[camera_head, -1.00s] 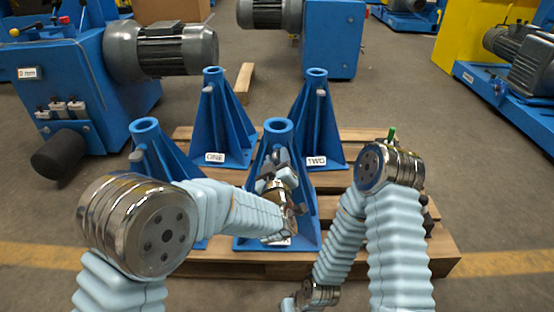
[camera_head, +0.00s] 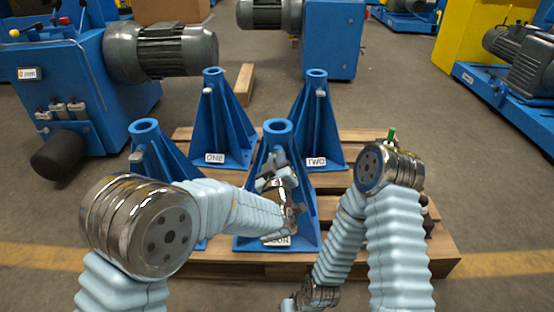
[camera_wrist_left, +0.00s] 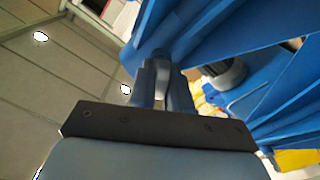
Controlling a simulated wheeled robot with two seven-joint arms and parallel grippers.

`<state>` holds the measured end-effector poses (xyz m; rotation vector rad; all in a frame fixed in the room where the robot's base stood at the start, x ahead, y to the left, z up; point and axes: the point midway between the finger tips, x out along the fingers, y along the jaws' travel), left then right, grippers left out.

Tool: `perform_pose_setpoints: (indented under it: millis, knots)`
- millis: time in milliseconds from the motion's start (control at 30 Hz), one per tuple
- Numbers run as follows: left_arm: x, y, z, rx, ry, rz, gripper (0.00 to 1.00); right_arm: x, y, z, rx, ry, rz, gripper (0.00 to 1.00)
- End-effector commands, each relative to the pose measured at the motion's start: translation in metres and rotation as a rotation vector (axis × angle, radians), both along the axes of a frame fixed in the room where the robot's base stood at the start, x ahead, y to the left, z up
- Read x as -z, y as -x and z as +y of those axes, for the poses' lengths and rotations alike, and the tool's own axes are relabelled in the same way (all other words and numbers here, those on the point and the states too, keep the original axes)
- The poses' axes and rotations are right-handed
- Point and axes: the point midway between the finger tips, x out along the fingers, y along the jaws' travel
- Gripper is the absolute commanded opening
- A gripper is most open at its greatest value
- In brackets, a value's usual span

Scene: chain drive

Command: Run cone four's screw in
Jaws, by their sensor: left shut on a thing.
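Cone four (camera_head: 262,212) is the blue finned stand at the front right of the group, upright, its label partly covered by my left wrist. My left gripper (camera_head: 268,172) is at its near upper side. In the left wrist view the fingers (camera_wrist_left: 165,84) are shut on a small grey piece (camera_wrist_left: 162,62), apparently the screw's head, against the blue stand. How deep the screw sits is hidden. My right arm is folded at the right, and its gripper does not show.
Cone one (camera_head: 215,125), cone two (camera_head: 316,120) and another blue stand (camera_head: 146,140) share the wooden pallet (camera_head: 400,258). Blue machines with grey motors stand at the left and behind. The front floor is clear.

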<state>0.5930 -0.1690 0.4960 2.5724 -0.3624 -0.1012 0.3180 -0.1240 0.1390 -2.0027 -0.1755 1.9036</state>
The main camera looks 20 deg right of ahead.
Motion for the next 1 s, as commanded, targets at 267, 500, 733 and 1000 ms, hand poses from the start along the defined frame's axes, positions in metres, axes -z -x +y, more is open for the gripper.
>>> perform_pose_setpoints:
  millis: [267,500,733,1000]
  knots:
    - [0.0,0.0,-0.001,0.001,-0.163,-0.045,0.0,-0.002,0.0,0.0,0.0,0.0,0.0,0.43]
    - [0.0,0.001,-0.001,0.001,-0.378,-0.107,0.0,-0.006,0.0,0.0,0.0,0.0,0.001,0.43]
    - [-0.001,0.001,-0.002,0.002,-0.589,-0.168,0.0,-0.012,0.001,0.0,-0.002,0.0,0.002,0.43]
    - [-0.001,0.001,-0.002,0.002,-0.837,-0.238,0.0,-0.021,0.001,0.0,-0.003,-0.001,0.004,0.43]
